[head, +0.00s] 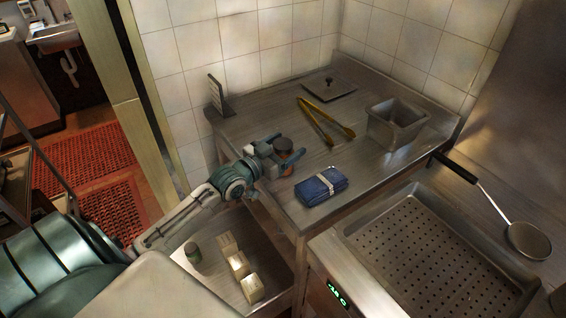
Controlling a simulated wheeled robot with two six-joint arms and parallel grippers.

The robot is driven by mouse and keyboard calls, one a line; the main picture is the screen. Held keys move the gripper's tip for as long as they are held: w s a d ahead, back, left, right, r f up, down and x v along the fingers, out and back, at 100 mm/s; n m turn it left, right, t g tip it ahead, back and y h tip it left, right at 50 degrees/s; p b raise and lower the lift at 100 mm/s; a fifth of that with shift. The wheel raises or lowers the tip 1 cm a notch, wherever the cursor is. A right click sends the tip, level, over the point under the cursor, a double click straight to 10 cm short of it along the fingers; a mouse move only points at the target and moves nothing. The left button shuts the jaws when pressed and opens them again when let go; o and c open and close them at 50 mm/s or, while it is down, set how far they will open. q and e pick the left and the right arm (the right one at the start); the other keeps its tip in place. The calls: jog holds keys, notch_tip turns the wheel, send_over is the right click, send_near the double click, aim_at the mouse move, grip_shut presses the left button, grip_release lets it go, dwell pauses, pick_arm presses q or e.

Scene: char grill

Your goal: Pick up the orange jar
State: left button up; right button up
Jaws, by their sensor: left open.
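The orange jar (287,166) has a dark lid and stands on the steel counter, partly hidden by my left gripper. My left gripper (288,147) is open, with one finger on the far side of the jar and the other across its near side. The jar appears to be between the fingers; I cannot tell if they touch it. My right gripper is not in view.
A folded blue cloth (321,186) lies right of the jar. Yellow tongs (322,122), a flat dark tray (328,88) and a steel bin (396,123) are behind.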

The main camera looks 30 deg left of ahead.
pick_arm(q)
jog(key=shift+w+d, duration=0.15)
jog(key=shift+w, duration=0.35)
jog(key=c, duration=1.2)
jog(key=shift+o, duration=0.2)
jog(key=shift+r, duration=0.15)
